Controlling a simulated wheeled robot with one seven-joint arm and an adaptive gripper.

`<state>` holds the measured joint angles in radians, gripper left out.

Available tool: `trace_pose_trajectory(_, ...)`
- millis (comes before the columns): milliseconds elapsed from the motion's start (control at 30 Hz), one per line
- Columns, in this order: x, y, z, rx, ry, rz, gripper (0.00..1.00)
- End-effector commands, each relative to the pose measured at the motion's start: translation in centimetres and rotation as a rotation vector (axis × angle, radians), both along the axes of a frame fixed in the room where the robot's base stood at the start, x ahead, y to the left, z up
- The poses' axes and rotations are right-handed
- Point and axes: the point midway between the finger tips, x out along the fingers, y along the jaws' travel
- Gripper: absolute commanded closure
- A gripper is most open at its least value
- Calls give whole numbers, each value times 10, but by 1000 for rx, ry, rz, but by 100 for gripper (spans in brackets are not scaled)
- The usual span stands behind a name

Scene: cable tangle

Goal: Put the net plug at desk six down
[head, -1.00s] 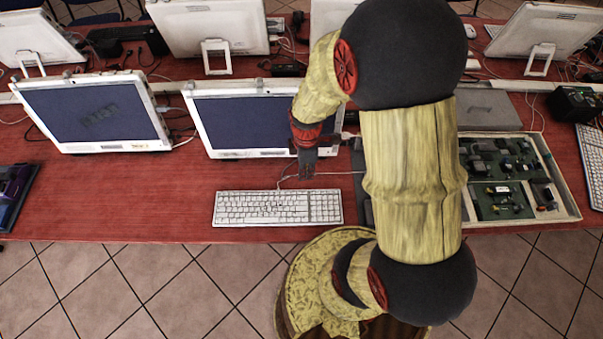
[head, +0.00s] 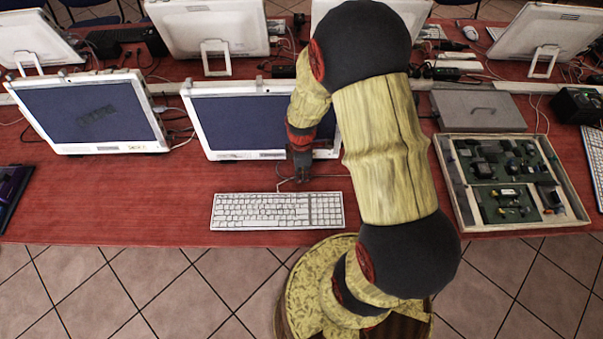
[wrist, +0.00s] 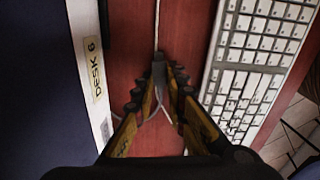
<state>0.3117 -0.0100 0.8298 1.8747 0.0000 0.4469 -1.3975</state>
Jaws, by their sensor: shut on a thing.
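My gripper (head: 302,177) is low over the red desk, between the white monitor and the keyboard. In the wrist view its two fingers (wrist: 163,82) are shut on the small grey net plug (wrist: 158,68). A thin pale cable (wrist: 156,25) runs from the plug toward the top of that view. A yellow "DESK 6" label (wrist: 95,70) is on the monitor's white edge, left of the fingers. I cannot tell whether the plug touches the desk. The plug is too small to make out in the head view.
The white keyboard (head: 277,211) lies just right of the fingers in the wrist view. The white monitor (head: 215,120) stands close on the other side. A tray of electronic parts (head: 450,185) is at the right. Bare red desk (head: 120,200) lies left of the keyboard.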

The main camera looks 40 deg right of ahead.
Motion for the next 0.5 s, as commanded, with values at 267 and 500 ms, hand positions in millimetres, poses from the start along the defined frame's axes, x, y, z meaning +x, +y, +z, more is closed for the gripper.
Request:
trace_pose_trajectory(267, 0, 0, -1, 0, 0, 0, 75)
trace_pose_trajectory(500, 0, 0, -1, 0, 0, 0, 68)
